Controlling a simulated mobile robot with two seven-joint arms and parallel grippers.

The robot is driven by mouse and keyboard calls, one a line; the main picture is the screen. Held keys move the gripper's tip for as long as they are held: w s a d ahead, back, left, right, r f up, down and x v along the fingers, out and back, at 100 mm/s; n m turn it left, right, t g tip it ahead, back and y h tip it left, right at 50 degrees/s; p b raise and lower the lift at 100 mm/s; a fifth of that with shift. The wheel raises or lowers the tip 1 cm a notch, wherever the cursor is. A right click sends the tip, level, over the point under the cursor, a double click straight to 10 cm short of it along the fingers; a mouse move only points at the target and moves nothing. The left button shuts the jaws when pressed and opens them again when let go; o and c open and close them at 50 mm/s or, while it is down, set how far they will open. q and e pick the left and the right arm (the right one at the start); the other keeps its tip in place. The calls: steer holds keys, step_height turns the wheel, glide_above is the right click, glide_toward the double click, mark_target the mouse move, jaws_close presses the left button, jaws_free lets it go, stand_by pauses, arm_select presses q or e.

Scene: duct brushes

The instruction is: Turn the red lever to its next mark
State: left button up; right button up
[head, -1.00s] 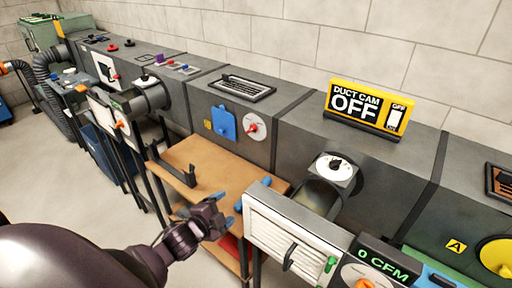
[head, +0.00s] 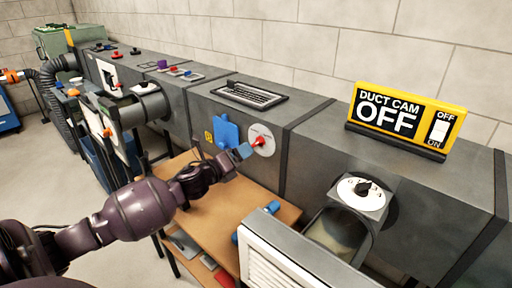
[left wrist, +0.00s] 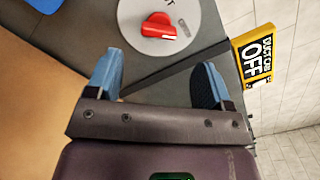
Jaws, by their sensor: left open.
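The red lever (head: 259,141) sits on a round pale dial (head: 266,132) on the front face of the grey duct. In the left wrist view the red lever (left wrist: 158,27) shows near the top middle, on its pale dial (left wrist: 142,42) with dark marks that I cannot read. My left gripper (head: 243,152) is just left of and below the lever. In the left wrist view the blue fingertips of my left gripper (left wrist: 157,82) are wide apart, with nothing between them. The lever lies beyond the fingertips, apart from them. My right gripper is not in view.
A blue plate (head: 227,131) is on the duct left of the dial. A wooden bench (head: 215,222) lies below. A yellow duct cam sign (head: 408,112) reading OFF stands on top. An open duct mouth (head: 338,232) and white louvre (head: 285,262) are at right.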

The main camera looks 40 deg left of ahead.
mark_target(255, 145)
arm_select(q)
steer(key=w, duration=0.2)
steer(key=w+b, duration=0.1)
steer(key=w, duration=0.2)
steer(key=shift+w+d+f, duration=0.15)
steer(key=shift+w+d, duration=0.05)
steer(key=shift+w, duration=0.1)
steer(key=shift+w+d, duration=0.1)
steer(key=shift+w, duration=0.6)
steer(key=c, duration=0.9)
